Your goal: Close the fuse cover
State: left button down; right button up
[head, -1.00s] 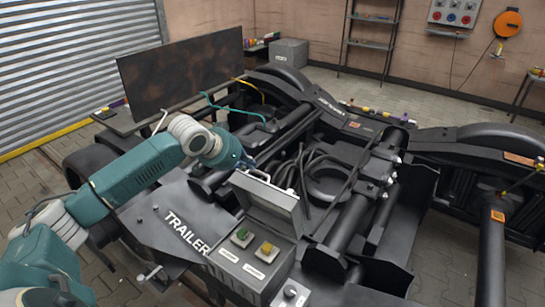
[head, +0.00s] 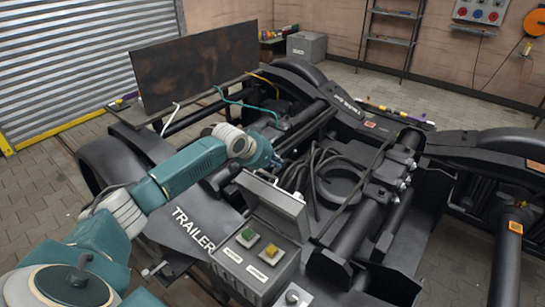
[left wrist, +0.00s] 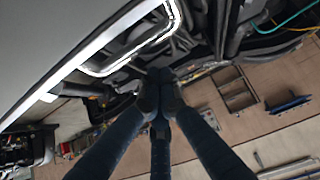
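The fuse cover is a grey lid (head: 271,197) standing raised at the back of a grey control box (head: 257,268) with a green and a yellow button. The lid's flat grey face fills the upper left of the left wrist view (left wrist: 60,45), with a pale rim and handle-like frame. My left gripper (head: 279,164) is just behind the lid's upper edge in the head view, and I see no contact. In the left wrist view its dark fingers (left wrist: 160,82) come together at the tips with nothing visible between them. My right gripper is not in view.
The box sits on a black bogie frame lettered TRAILER (head: 194,229). Black cables (head: 320,165) and thick tubes (head: 365,215) lie behind and right of the lid. A rusty dark panel (head: 195,65) stands at the back left. Open paved floor (head: 40,190) lies at the left.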

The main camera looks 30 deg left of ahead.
pick_arm(q)
jog(key=s, duration=0.3)
jog(key=shift+s+a+p, duration=0.15)
jog(key=shift+a+p, duration=0.1)
jog(key=shift+p, duration=0.1)
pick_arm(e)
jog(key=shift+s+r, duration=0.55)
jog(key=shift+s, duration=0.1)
pick_arm(q)
jog(key=shift+s, duration=0.1)
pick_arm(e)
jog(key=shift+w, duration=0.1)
